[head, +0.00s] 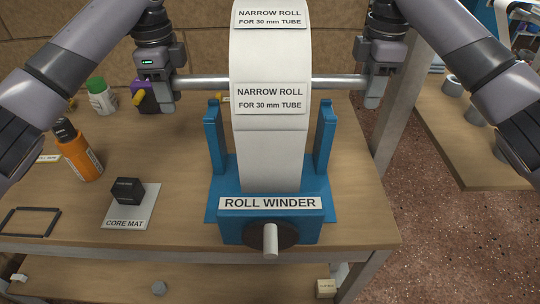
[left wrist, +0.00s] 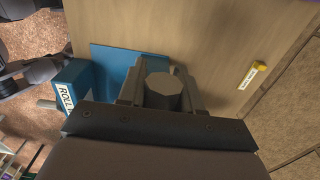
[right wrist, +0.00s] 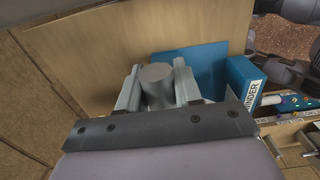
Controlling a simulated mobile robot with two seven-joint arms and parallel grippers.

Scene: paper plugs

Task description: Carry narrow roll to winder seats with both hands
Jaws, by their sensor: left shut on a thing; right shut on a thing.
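The narrow roll (head: 270,60) is a wide white roll with "NARROW ROLL FOR 30 mm TUBE" labels, on a grey metal bar (head: 205,82). My left gripper (head: 162,88) is shut on the bar's left end, and the bar's end face shows in the left wrist view (left wrist: 164,92). My right gripper (head: 374,86) is shut on its right end, which shows in the right wrist view (right wrist: 158,85). The bar is about level. The blue roll winder (head: 270,220) stands below, with two upright seats (head: 214,140) (head: 325,140). The bar appears above and behind the seats, apart from them.
A core mat (head: 130,218) with a black block (head: 127,190), an orange bottle (head: 79,153), a white bottle with green cap (head: 101,98) and a black frame (head: 30,222) lie left on the table. The winder's crank (head: 270,240) sticks out in front. Another bench (head: 460,140) stands right.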

